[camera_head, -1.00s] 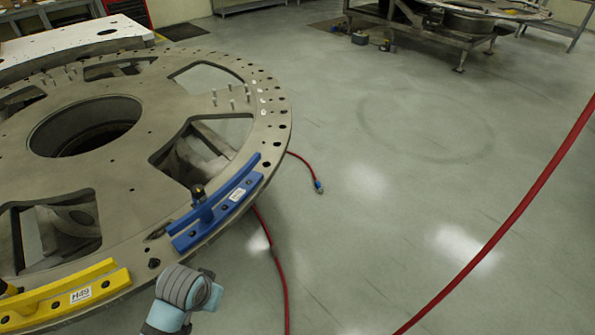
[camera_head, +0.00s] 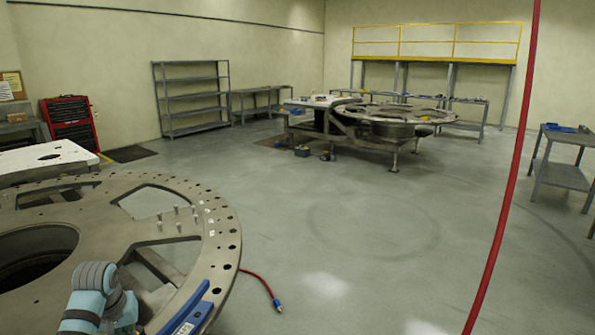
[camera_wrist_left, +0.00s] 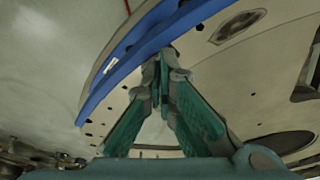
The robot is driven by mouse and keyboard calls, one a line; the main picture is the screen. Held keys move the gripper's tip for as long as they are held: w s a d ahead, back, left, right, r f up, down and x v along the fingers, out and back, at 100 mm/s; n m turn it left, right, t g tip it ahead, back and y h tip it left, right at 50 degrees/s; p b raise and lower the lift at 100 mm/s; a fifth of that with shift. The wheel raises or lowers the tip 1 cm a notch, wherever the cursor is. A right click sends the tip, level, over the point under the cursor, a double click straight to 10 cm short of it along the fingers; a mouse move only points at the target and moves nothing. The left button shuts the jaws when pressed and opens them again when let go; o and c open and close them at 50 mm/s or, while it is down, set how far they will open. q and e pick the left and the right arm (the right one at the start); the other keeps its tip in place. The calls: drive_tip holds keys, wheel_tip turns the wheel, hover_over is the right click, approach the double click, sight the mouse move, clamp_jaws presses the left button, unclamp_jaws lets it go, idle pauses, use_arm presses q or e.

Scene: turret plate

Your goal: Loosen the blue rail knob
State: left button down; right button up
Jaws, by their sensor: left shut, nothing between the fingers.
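The blue rail (camera_head: 186,312) lies along the rim of the grey turret plate (camera_head: 215,235), low in the head view; its near part is cut off by the frame edge and my arm. In the left wrist view, the blue rail (camera_wrist_left: 120,70) runs diagonally across the upper part. The rail's knob cannot be made out clearly in either view. My left gripper (camera_wrist_left: 163,55) is shut and empty, its green-padded fingers meeting close to the rail's edge; I cannot tell whether they touch it. My right gripper is not in view.
A red hose (camera_head: 262,284) with a blue end lies on the floor beside the plate, and another red hose (camera_head: 508,180) hangs at the right. Several pegs (camera_head: 178,218) stand on the plate. A second turret stand (camera_head: 395,125) is farther back. The middle floor is clear.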

use_arm(q)
drive_tip(key=shift+f, duration=0.7)
drive_tip(key=shift+s+d, duration=0.1)
drive_tip(key=shift+s, duration=0.1)
drive_tip(key=shift+w+r, duration=0.15)
drive_tip(key=shift+w, duration=0.2)
drive_tip(key=shift+p, duration=0.35)
idle(0.3)
drive_tip(key=shift+d, duration=0.1)
drive_tip(key=shift+d, duration=0.1)
idle(0.3)
